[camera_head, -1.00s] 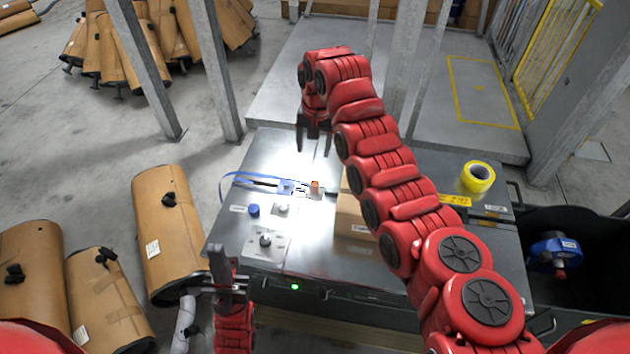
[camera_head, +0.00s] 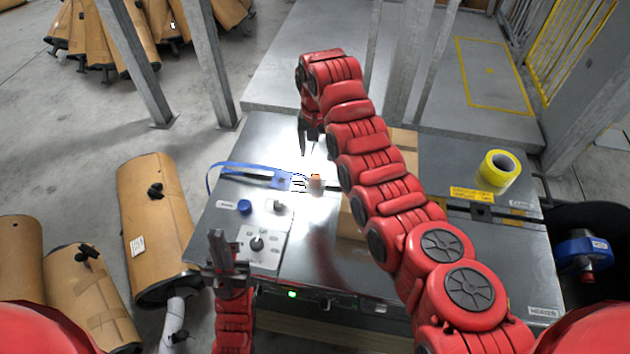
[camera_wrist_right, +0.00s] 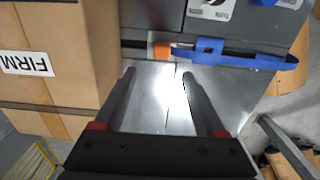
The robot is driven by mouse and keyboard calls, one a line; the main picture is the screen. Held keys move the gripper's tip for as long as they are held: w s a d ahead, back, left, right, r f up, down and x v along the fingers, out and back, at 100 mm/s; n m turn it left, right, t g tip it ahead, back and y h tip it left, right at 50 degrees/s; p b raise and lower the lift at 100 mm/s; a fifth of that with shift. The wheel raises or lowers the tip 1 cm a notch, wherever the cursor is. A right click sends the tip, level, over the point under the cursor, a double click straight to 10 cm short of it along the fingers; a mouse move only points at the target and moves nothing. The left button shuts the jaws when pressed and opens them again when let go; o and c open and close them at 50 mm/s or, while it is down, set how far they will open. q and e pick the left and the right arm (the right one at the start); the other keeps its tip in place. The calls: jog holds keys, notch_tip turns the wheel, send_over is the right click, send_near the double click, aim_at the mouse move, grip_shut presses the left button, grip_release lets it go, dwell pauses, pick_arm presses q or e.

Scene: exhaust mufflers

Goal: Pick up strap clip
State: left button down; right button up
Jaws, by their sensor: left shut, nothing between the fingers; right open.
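The blue strap clip (camera_head: 282,179) lies on the metal table, joined to a blue strap (camera_head: 222,167) that curls off the table's left edge. In the right wrist view the clip (camera_wrist_right: 208,48) lies just beyond the right fingertip, with an orange piece (camera_wrist_right: 161,49) beside it. My right gripper (camera_head: 304,150) is open and empty, behind the clip in the head view. Its fingers (camera_wrist_right: 158,76) show apart in the wrist view, with only bare table between them. My left gripper (camera_head: 218,240) is shut and empty, by the table's front left corner.
A cardboard box (camera_head: 350,218) stands partly hidden behind my right arm; it is close to the right gripper in the wrist view (camera_wrist_right: 75,60). Yellow tape (camera_head: 497,170) lies at the table's right. A blue knob (camera_head: 245,207) and a switch plate (camera_head: 262,246) are at the front left.

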aim_at(315, 176)
notch_tip(315, 176, down, 6)
jog(key=shift+w+r+p, duration=0.1)
jog(key=shift+p, duration=0.25)
jog(key=f, duration=0.4)
jog(key=shift+s+a+f+p, duration=0.15)
jog(key=shift+s+f+p, duration=0.05)
jog(key=shift+s+p, duration=0.2)
jog(key=shift+f, duration=0.7)
grip_shut()
